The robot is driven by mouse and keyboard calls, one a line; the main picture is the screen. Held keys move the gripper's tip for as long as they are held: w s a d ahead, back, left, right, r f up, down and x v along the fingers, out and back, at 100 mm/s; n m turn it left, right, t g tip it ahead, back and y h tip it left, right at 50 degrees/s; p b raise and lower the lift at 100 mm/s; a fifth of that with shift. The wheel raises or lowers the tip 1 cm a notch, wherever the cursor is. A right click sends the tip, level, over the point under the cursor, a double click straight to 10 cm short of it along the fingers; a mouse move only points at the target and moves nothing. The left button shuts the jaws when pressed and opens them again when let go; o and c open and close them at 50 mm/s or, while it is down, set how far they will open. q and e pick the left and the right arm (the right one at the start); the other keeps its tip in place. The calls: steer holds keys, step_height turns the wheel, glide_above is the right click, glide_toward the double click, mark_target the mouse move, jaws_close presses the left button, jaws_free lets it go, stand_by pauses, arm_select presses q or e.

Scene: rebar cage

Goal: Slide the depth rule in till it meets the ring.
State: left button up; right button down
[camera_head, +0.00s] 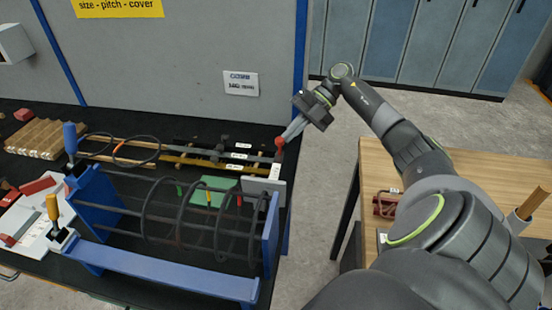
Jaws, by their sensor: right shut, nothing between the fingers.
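The rebar cage (200,212) lies in a blue frame (165,276) on the dark bench, with several dark rings around its long bars. One ring (148,212) stands left of the cage's middle. At the frame's right end is a grey block (264,187) with a white-labelled upright (275,171) and a red knob (279,142); it may be the depth rule, but I cannot tell. My right gripper (286,137) is shut and empty, its tips at the red knob, touching or just above it. My left gripper is out of view.
Blue (70,138) and yellow (52,207) handles stand at the frame's left end. Loose rings (137,152) and long bars (205,164) lie behind the cage. A wooden table (470,160) stands at the right, with open floor between it and the bench.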

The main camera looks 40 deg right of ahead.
steer(key=shift+s+a+p, duration=1.05)
steer(key=shift+a+p, duration=0.15)
steer(key=shift+a, duration=0.1)
stand_by(0.9)
stand_by(0.5)
steer(key=shift+w+d+r+b, duration=0.85)
steer(key=shift+w+d+r, duration=0.15)
steer(key=shift+d, duration=0.15)
